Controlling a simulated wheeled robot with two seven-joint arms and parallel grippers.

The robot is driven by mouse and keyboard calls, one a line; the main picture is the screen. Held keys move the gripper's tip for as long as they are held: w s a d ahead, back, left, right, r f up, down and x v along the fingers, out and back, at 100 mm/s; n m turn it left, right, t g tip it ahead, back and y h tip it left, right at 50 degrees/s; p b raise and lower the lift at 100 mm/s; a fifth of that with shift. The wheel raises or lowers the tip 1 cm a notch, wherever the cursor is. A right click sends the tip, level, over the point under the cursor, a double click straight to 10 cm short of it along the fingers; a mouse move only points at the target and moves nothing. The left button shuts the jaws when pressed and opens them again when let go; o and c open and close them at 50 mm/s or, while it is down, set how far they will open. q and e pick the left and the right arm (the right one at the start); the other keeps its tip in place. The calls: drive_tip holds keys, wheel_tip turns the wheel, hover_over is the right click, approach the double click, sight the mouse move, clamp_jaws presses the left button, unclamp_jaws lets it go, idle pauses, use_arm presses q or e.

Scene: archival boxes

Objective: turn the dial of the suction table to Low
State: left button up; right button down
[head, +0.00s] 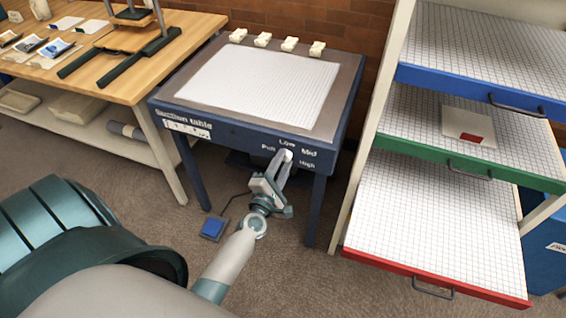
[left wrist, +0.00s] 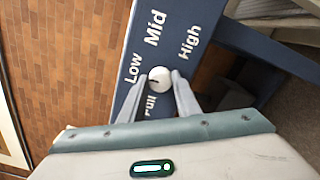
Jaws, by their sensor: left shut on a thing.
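The suction table (head: 250,128) is dark blue with a white gridded top. Its dial is a pale round knob on the front face, among the labels Full, Low, Mid and High. My left gripper (head: 284,156) is shut on the dial at the table's front. In the left wrist view the two fingers of my left gripper (left wrist: 177,92) lie against the dial (left wrist: 160,74). A short dark mark on the dial lies on its side toward Low and Full; which label it points to I cannot tell. My right gripper is not in view.
Several small cream blocks (head: 263,40) line the table's back edge. A wooden workbench (head: 120,80) stands at left, and a rack with blue, green and red gridded trays (head: 440,225) at right. A blue pedal (head: 213,228) lies on the floor below the table.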

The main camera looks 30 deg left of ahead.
use_arm(q)
drive_tip(key=o, duration=1)
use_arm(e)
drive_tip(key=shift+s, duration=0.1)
use_arm(q)
drive_tip(key=shift+o, duration=0.2)
drive_tip(key=shift+s, duration=0.1)
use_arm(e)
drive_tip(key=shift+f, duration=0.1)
use_arm(q)
drive_tip(key=shift+s+d+f, duration=0.1)
drive_tip(key=shift+s+d, duration=0.05)
drive_tip(key=shift+s, duration=0.4)
drive_tip(key=b+v, duration=0.3)
drive_tip(key=v, duration=1.3)
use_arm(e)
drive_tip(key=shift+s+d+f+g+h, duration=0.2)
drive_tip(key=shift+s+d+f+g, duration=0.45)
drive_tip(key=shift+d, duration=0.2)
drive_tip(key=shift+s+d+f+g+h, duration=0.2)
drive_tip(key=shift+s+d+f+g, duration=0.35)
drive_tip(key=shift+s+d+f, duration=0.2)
use_arm(q)
drive_tip(key=shift+d, duration=0.15)
